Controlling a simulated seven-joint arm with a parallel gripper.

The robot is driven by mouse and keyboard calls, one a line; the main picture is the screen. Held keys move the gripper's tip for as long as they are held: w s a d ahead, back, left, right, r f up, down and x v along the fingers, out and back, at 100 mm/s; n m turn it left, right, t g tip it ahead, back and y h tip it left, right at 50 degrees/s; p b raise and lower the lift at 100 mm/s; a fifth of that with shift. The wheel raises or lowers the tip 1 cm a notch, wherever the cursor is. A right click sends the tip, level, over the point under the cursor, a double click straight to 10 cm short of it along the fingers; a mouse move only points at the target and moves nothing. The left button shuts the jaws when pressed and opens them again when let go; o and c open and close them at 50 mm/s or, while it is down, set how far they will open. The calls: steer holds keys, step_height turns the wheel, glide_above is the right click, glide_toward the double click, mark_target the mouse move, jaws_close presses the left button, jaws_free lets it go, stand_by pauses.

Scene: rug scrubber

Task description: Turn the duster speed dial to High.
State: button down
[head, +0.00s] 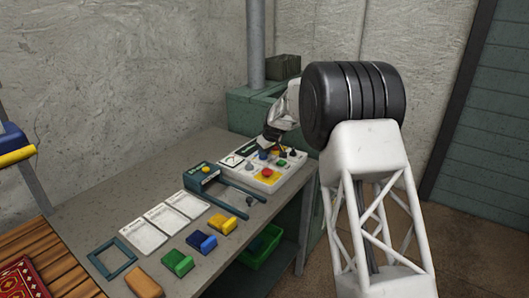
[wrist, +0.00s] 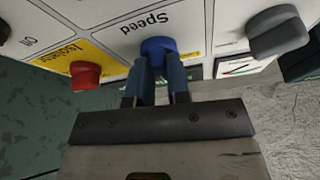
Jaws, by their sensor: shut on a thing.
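The white control panel (head: 247,168) stands at the back right of the table. In the wrist view a blue dial (wrist: 157,46) sits under the printed word "Speed". My gripper (wrist: 161,64) is shut on this blue dial, with one finger on each side of its lower part. In the head view my gripper (head: 270,141) reaches down over the far side of the panel. The fingers hide part of the dial, and I cannot read its setting.
A red knob (wrist: 85,75) by a yellow "Isolate" label and a grey knob (wrist: 277,32) flank the dial. The panel also carries a red button (head: 267,172). A dark green frame (head: 203,176), white cards and coloured blocks lie on the table (head: 165,262).

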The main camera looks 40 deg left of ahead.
steer(key=m, duration=0.1)
steer(key=m+t, duration=0.1)
steer(key=m, duration=0.1)
steer(key=shift+s+f+h, duration=0.2)
steer(key=shift+f+h, duration=0.1)
steer(key=shift+f, duration=0.1)
steer(key=shift+f+m+t+h, duration=0.15)
steer(key=shift+m+t+h, duration=0.25)
steer(key=shift+m, duration=1.1)
steer(key=shift+s, duration=0.1)
steer(key=c, duration=1.1)
jaws_free()
steer(key=shift+a+f, duration=0.1)
steer(key=shift+r, duration=0.3)
steer(key=shift+r, duration=0.2)
steer(key=shift+r, duration=0.4)
steer(key=shift+v, duration=3.3)
